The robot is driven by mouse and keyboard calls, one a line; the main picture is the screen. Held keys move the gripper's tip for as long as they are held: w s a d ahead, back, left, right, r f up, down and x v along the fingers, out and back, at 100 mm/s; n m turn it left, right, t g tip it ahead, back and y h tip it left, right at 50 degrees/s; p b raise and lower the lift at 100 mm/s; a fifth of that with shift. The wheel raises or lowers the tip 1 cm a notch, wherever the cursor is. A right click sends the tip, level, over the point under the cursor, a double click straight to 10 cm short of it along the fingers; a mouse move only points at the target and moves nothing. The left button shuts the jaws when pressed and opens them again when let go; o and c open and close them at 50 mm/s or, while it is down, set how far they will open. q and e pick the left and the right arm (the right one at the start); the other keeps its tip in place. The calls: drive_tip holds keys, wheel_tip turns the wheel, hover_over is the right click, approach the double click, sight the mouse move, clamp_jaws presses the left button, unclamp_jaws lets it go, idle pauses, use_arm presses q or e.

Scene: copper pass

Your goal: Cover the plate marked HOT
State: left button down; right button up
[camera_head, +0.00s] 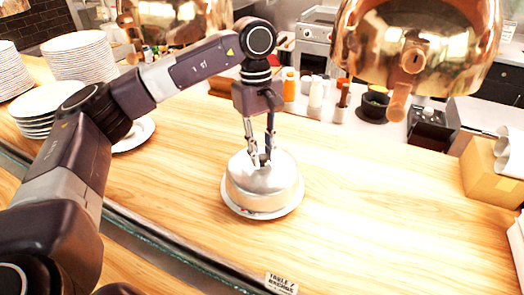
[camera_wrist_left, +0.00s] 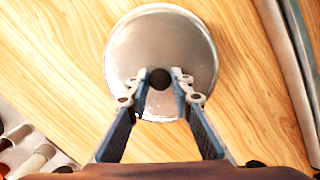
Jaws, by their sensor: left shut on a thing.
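A round silver cover (camera_head: 262,184) sits over a white plate (camera_head: 236,208) in the middle of the wooden counter. The plate's rim shows around the cover's lower edge. In the left wrist view the cover (camera_wrist_left: 140,50) is seen from above, with a dark knob (camera_wrist_left: 160,79) at its centre. My left gripper (camera_head: 262,160) reaches down from above and is shut on the knob; its fingers (camera_wrist_left: 159,88) stand on either side of it. No HOT mark can be read in these views. My right gripper is not in view.
White plate stacks (camera_head: 80,55) stand at the back left, partly behind my left arm. Several bottles (camera_head: 315,92) line the far edge. Copper lamps (camera_head: 415,40) hang above. A cardboard box (camera_head: 490,175) stands at the right. A small card (camera_head: 281,283) marks the front edge. The counter right of the cover is clear.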

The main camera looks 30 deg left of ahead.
use_arm(q)
drive_tip(key=shift+f, duration=0.2)
idle(0.5)
drive_tip(key=c, duration=1.1)
unclamp_jaws()
drive_tip(key=shift+r+p, duration=1.55)
drive_tip(key=shift+r, duration=1)
drive_tip(key=shift+f, duration=0.1)
